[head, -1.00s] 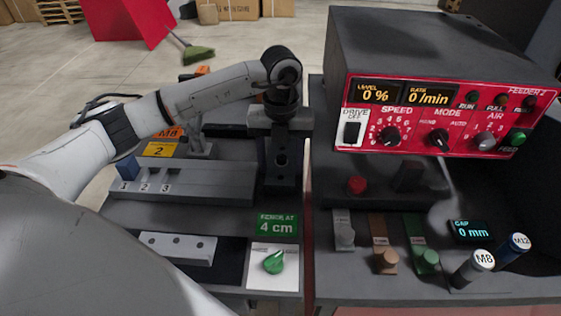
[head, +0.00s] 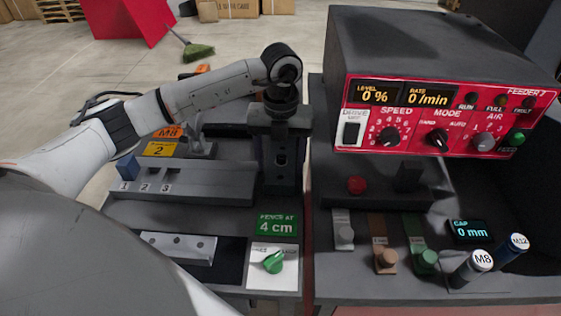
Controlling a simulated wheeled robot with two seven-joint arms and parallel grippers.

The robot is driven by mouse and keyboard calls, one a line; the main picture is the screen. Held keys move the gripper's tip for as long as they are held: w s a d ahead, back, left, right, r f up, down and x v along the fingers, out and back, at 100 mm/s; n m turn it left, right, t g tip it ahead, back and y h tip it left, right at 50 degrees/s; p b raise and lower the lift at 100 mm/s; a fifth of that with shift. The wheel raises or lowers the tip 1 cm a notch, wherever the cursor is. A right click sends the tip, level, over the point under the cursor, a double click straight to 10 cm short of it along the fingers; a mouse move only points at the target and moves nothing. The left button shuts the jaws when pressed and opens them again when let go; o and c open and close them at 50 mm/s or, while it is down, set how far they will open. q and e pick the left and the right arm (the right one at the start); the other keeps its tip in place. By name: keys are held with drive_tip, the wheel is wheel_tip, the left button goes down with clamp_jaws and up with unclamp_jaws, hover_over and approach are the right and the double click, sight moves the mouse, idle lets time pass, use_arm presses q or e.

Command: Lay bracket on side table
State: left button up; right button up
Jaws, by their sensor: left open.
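A pale metal bar with several holes, which looks like the bracket (head: 178,247), lies at the front left of the left-hand table (head: 225,212). I cannot tell for sure that this table is the side table. My left gripper (head: 283,150) points down at the back right of that table, behind the green sign and well apart from the bar. It is open, and I see nothing held in it. Its fingertips are hard to separate from the dark parts below it. My right gripper is not in view.
A slotted block (head: 185,182) marked 1, 2, 3 stands behind the bar. A green "4 cm" sign (head: 277,226) and a green knob (head: 273,262) are to its right. The red-fronted feeder box (head: 430,118) stands at right, with bottles (head: 472,268) in front.

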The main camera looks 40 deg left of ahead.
sight(281, 172)
use_arm(q)
wheel_tip(281, 172, up, 12)
drive_tip(key=shift+b, duration=0.3)
drive_tip(key=shift+s+d, duration=0.1)
